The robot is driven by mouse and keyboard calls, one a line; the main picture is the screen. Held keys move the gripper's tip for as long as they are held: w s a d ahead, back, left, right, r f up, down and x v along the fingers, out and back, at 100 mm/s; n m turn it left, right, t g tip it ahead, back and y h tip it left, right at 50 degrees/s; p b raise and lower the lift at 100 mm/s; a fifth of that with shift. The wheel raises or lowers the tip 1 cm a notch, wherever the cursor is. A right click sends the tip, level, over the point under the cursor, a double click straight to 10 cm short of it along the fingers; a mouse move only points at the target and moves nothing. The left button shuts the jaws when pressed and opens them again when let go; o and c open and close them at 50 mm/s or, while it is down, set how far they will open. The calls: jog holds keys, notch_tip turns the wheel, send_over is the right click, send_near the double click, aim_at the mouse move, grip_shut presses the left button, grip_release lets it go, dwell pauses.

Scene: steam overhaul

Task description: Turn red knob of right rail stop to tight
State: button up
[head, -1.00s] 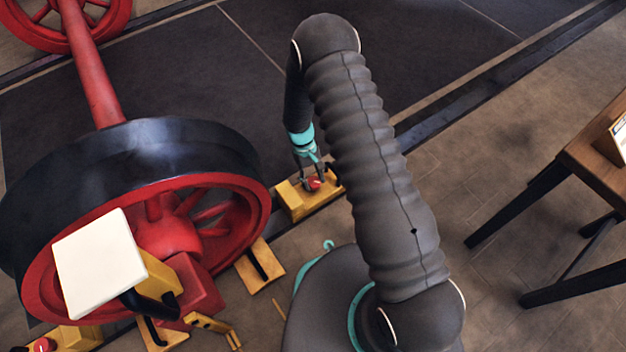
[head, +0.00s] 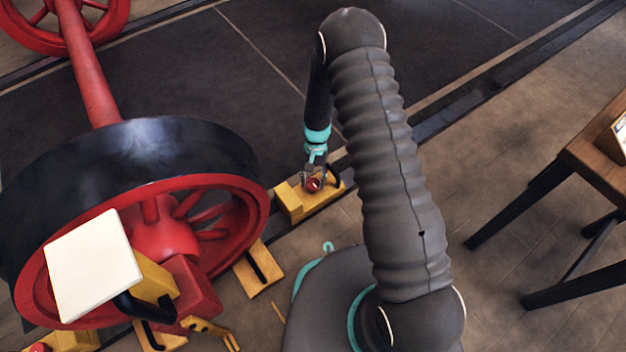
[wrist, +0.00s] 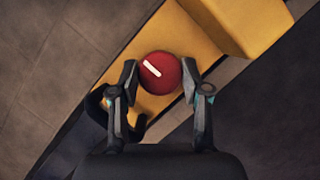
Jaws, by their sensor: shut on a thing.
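The right rail stop (head: 290,206) is a yellow block on the rail, to the right of the red and black wheel. Its red knob (wrist: 160,72) is round, with a white line that slants from upper left to lower right in the wrist view. The knob also shows in the head view (head: 313,185), partly covered by my fingers. My gripper (wrist: 160,77) is shut on the knob from above, with one finger on each side of it. In the head view my gripper (head: 313,178) hangs down over the stop. A dark handle (head: 334,175) curves beside the knob.
The big red wheel with a black rim (head: 130,215) stands close to the left of the stop. Another yellow stop with a red knob (head: 40,347) is at the bottom left. A wooden table (head: 590,160) stands at the right. The floor between is clear.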

dwell(0.3)
jog(key=o, duration=1.1)
jog(key=v, duration=1.2)
jog(key=shift+s, duration=0.1)
